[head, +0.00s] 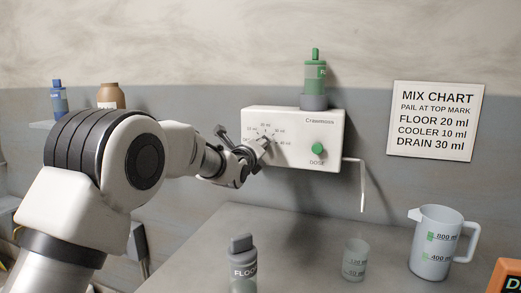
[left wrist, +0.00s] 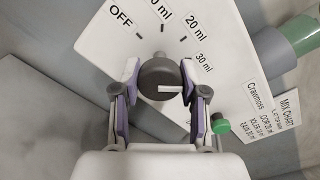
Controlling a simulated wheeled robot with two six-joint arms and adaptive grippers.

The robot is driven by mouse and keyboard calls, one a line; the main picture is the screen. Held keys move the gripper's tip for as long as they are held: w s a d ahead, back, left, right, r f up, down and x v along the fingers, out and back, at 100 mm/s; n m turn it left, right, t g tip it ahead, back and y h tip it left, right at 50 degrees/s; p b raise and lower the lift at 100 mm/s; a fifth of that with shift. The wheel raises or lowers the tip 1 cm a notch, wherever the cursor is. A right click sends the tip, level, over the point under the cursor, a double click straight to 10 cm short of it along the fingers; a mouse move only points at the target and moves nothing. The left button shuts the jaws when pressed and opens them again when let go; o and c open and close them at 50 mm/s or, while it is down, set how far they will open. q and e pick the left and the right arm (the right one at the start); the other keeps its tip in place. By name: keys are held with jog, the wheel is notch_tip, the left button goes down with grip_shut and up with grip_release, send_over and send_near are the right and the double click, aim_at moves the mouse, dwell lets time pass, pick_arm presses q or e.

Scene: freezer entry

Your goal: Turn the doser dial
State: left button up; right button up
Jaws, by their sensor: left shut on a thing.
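The white doser box (head: 292,120) is on the wall, with a green DOSE button (head: 317,149) and a scale around its dial. In the head view the dial (head: 265,143) is largely hidden by my left gripper (head: 255,151). In the left wrist view the grey round dial (left wrist: 158,76) sits between the two fingers of my left gripper (left wrist: 160,88), which is shut on it. A white mark on the dial lies across that picture, its right end towards the right finger, below the 30 ml label. Which setting it marks I cannot tell. My right gripper is not in view.
A green bottle (head: 315,75) stands upside down on the doser. On the counter (head: 290,240) are a FLOOR bottle (head: 243,262), a small measuring cup (head: 354,262) and a jug (head: 434,245). A mix chart (head: 436,120) hangs on the wall, giving floor 20, cooler 10, drain 30 ml.

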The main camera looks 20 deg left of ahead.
pick_arm(q)
jog(key=shift+r, duration=0.25)
jog(key=o, duration=1)
jog(key=shift+o, duration=0.7)
jog(key=shift+w+f, duration=0.1)
jog(key=shift+f, duration=0.05)
jog(key=s, duration=1.2)
jog(key=shift+a, duration=0.25)
